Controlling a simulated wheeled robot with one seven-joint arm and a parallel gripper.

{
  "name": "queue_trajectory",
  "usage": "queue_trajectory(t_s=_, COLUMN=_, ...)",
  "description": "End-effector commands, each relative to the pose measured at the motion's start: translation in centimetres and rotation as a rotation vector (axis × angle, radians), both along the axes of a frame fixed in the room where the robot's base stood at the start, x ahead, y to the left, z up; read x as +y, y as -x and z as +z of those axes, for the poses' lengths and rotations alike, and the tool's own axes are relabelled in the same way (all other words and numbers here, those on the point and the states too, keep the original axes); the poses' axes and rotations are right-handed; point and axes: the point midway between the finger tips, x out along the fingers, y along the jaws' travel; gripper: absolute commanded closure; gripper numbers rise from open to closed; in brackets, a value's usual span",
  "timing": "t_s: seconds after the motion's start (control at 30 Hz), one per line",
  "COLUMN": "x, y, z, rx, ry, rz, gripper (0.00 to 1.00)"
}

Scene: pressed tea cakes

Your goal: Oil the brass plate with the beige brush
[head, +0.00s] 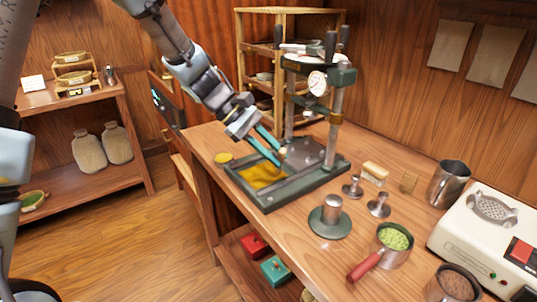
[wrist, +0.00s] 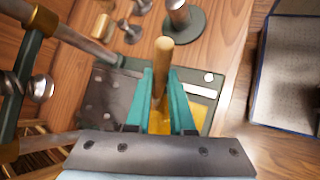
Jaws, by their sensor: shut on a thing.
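The brass plate (head: 260,177) is a yellow panel in the bed of the dark green press (head: 320,160) on the bench. A corner of it shows in the wrist view (wrist: 201,117). My gripper (head: 279,157) reaches in over the plate from the upper left, its teal fingers shut on a tan wooden handle (wrist: 163,52). I take this for the beige brush. The handle's round end sticks out past the fingertips in the wrist view. The brush's bristles are hidden, so I cannot tell whether they touch the plate.
A steel cup (head: 447,184) and white machine (head: 490,235) stand farther right. A yellow disc (head: 223,158) lies left.

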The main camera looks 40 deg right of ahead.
Motion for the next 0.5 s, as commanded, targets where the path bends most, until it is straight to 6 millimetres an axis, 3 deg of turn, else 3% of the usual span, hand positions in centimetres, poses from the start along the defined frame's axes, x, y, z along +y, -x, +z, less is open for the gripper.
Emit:
queue_trajectory(t_s=0.2, x=-1.8, y=0.2, z=-0.1, rx=0.000, ry=-0.001, rz=-0.001, gripper=1.00)
queue_trajectory(t_s=0.5, x=-2.0, y=0.2, z=-0.2, rx=0.001, ry=-0.002, rz=0.001, gripper=1.00)
